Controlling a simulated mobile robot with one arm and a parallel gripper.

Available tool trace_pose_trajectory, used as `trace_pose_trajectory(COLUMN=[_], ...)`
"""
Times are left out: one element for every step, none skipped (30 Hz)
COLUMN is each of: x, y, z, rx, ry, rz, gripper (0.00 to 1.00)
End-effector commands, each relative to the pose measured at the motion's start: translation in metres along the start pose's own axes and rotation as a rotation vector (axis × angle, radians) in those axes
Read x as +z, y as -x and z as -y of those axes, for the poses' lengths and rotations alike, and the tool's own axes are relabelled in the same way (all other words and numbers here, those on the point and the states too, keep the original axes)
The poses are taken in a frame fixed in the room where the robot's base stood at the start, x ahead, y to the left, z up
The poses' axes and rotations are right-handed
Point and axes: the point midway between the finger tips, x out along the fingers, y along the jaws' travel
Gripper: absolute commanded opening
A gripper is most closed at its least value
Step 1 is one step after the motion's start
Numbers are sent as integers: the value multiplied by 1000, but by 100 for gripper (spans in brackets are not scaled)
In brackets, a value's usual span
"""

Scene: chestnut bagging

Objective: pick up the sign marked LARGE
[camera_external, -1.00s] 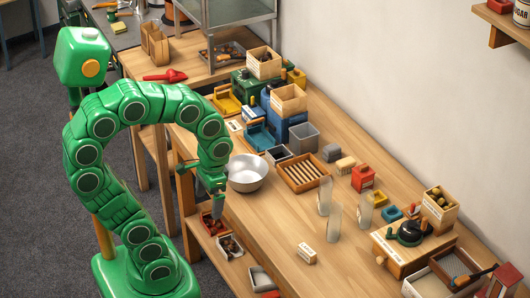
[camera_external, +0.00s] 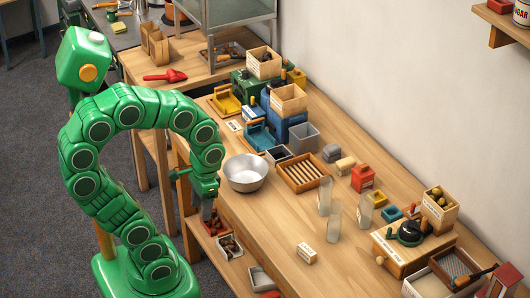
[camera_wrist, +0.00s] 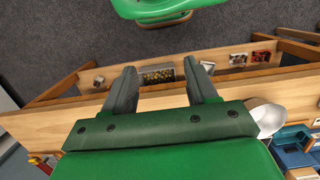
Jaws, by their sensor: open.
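I cannot read LARGE on any sign in these views. A small pale block with printing on its face (camera_external: 307,253) stands on the bench's front part; its words are too small to read. A small white card (camera_external: 235,125) lies near the yellow crate, also unreadable. My gripper (camera_external: 208,212) points down at the bench's front edge, in front of the metal bowl and well left of the pale block. In the wrist view my gripper (camera_wrist: 160,68) has its two grey fingers apart, with nothing held between them.
A metal bowl (camera_external: 246,173) sits close behind my gripper and also shows in the wrist view (camera_wrist: 268,116). Clear cylinders (camera_external: 334,222) stand mid-bench. A slatted wooden tray (camera_external: 302,172) is behind them. Small bins (camera_external: 230,245) sit on a lower shelf. The bench front has free room.

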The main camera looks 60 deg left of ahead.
Motion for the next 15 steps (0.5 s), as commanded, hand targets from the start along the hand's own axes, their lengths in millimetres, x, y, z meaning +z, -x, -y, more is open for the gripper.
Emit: trace_pose_trajectory(x=[-6, -10, -18, -24, -31, -41, -49, -56, -66, -73, -80, -87, -89, -92, -96], y=[0, 0, 1, 2, 2, 3, 3, 4, 4, 4, 4, 1, -2, -5, -9], z=[-2, -4, -7, -9, -11, -15, -18, -20, -23, -26, -28, -32, -35, -39, -42], rx=[7, 13, 23, 31, 40, 52, 62, 71, 83, 92, 101, 120, 143, 164, 189], ry=[1, 2, 4, 6, 8, 11, 13, 16, 19, 23, 26, 38, 57, 74, 96], rz=[0, -2, -5, -9, -14, -20, -25, -31, -37, -41, -43, -36, -22, -11, 2], gripper=[57, 57, 57, 57, 57, 57, 57, 57, 57, 57, 57, 57, 57, 57, 57])
